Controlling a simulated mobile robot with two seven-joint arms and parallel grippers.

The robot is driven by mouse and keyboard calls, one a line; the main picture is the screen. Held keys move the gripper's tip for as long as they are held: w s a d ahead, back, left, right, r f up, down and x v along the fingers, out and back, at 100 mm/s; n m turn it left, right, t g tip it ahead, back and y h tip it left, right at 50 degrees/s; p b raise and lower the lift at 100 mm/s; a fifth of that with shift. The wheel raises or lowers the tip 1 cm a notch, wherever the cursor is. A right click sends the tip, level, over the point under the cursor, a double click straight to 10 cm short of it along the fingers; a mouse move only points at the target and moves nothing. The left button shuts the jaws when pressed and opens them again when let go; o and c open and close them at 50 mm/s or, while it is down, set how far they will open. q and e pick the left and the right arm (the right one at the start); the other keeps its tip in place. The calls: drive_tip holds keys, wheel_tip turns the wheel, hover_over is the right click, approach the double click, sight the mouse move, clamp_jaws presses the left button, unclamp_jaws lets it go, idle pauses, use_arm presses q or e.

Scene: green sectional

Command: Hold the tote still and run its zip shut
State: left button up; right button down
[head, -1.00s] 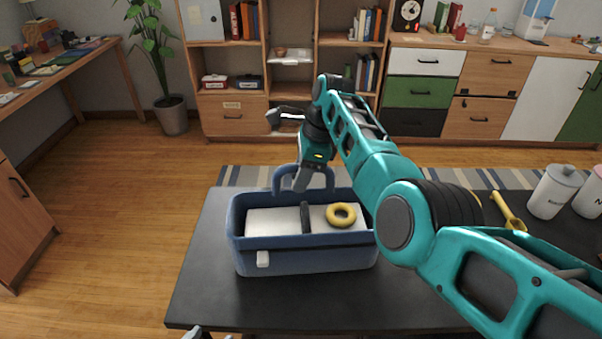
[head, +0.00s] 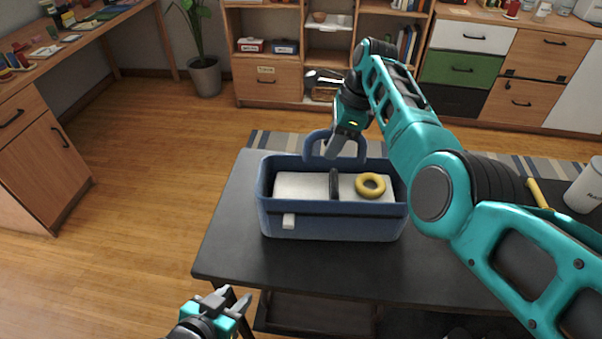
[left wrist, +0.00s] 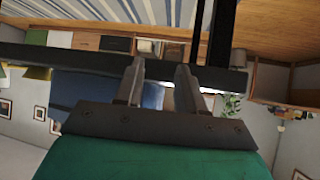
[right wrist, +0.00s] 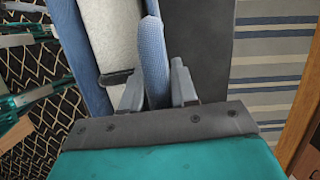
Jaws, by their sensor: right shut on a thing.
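The blue tote (head: 335,222) stands upright on the dark table, its top open. My left gripper (head: 236,304) is open and empty, in front of the table's near edge and lower left of the tote. In the left wrist view its fingers (left wrist: 160,78) are apart.
Inside the tote are a white block (head: 299,187), a yellow ring (head: 370,185) and a dark upright piece (head: 334,184). A white canister (head: 584,187) and a yellow-handled thing (head: 537,193) are at the right. The table (head: 232,230) is bare left of the tote.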

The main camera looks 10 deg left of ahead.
sight(289, 221)
use_arm(q)
drive_tip(key=shift+d+f+g, duration=0.2)
drive_tip(key=shift+f+g, duration=0.15)
drive_tip(key=shift+g, duration=0.15)
drive_tip(key=shift+c, duration=0.8)
drive_tip(key=shift+w+a+r+n+g, duration=0.1)
drive_tip(key=shift+w+r+n+g, duration=0.25)
drive_tip(key=shift+w+n+g, duration=0.35)
drive_tip(key=c, duration=0.3)
drive_tip(key=shift+r+g, duration=0.65)
drive_tip(key=shift+g, duration=0.35)
clamp_jaws()
drive_tip(key=w+a+r+h, duration=0.1)
drive_tip(key=w+r+h, duration=0.15)
drive_tip(key=r, duration=0.65)
drive_tip(key=w+a+r+h, duration=0.1)
drive_tip(key=w+a+r, duration=0.15)
drive_tip(key=r, duration=0.65)
drive_tip(key=w+d+f, duration=0.5)
drive_tip(key=d+f, duration=0.2)
drive_tip(key=d, duration=0.2)
drive_tip(key=shift+w+f+n+g, duration=0.2)
drive_tip(key=shift+n+g, duration=0.1)
drive_tip(key=shift+n, duration=0.1)
drive_tip(key=shift+s+y, duration=0.1)
drive_tip(key=shift+y, duration=0.15)
